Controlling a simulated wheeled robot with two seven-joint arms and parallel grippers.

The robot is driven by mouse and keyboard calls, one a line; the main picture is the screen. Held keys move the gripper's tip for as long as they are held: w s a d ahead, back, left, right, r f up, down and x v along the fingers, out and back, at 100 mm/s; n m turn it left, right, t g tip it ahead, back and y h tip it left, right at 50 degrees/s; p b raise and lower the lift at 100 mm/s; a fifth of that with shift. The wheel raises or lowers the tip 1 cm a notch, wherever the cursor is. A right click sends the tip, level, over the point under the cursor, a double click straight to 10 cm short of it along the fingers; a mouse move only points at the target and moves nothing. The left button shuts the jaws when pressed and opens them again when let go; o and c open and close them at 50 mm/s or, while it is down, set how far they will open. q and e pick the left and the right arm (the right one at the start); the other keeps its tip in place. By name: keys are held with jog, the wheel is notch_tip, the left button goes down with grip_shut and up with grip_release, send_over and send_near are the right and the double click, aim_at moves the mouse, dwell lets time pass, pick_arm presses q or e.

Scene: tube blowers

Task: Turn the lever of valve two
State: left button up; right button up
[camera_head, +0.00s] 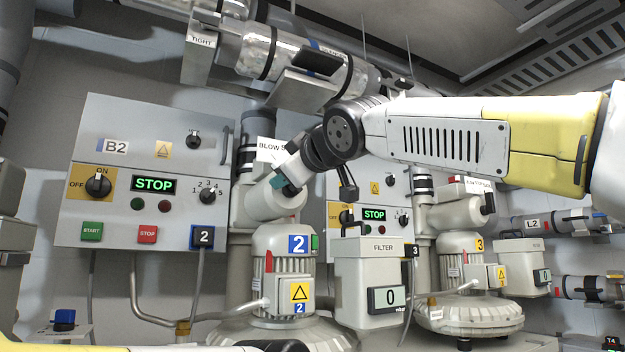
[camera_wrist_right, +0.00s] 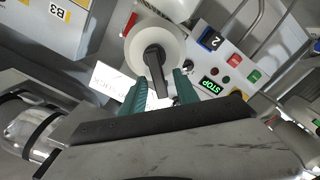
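Valve two is the pale valve body (camera_head: 268,205) above the blower marked 2 (camera_head: 283,250) in the head view. In the right wrist view, its black lever (camera_wrist_right: 157,66) stands out from a round pale face. My right gripper (camera_head: 283,185) is at the valve, and its wrist partly hides the lever in the head view. In the right wrist view, the two teal fingers of my right gripper (camera_wrist_right: 160,86) are apart, one on each side of the lever, with visible gaps. My left gripper is not in view; only part of my left arm shows at the bottom edge.
A control panel marked B2 (camera_head: 118,195) with a green STOP display is left of the valve. A filter box (camera_head: 370,275) stands right of blower two. Blower three (camera_head: 470,285) is farther right. Metal pipes (camera_head: 280,50) run overhead.

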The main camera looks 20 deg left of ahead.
jog(key=v, duration=0.8)
dwell(0.6)
jog(key=w+d+f+m+h, duration=0.2)
jog(key=d+f+m+h, duration=0.1)
jog(key=d+f, duration=0.55)
jog(key=w+d+f+m+g+h, duration=0.1)
jog(key=w+d+f+m+h, duration=0.2)
jog(key=d+f, duration=0.5)
jog(key=w+d+f+m+h, duration=0.2)
jog(key=d+f+m+h, duration=0.15)
jog(key=d+f, duration=0.5)
jog(key=s+d+f+m+g+h, duration=0.1)
jog(key=s+d+f+m, duration=0.3)
jog(key=f, duration=0.7)
jog(key=s+d+f+m+g+h, duration=0.1)
jog(key=s+d+f+m+g, duration=0.2)
jog(key=s+d+f, duration=0.4)
notch_tip(320, 180, down, 5)
jog(key=shift+s+d+f+m+g, duration=0.15)
jog(key=shift+s+d+m+g, duration=0.2)
jog(key=shift+m, duration=0.5)
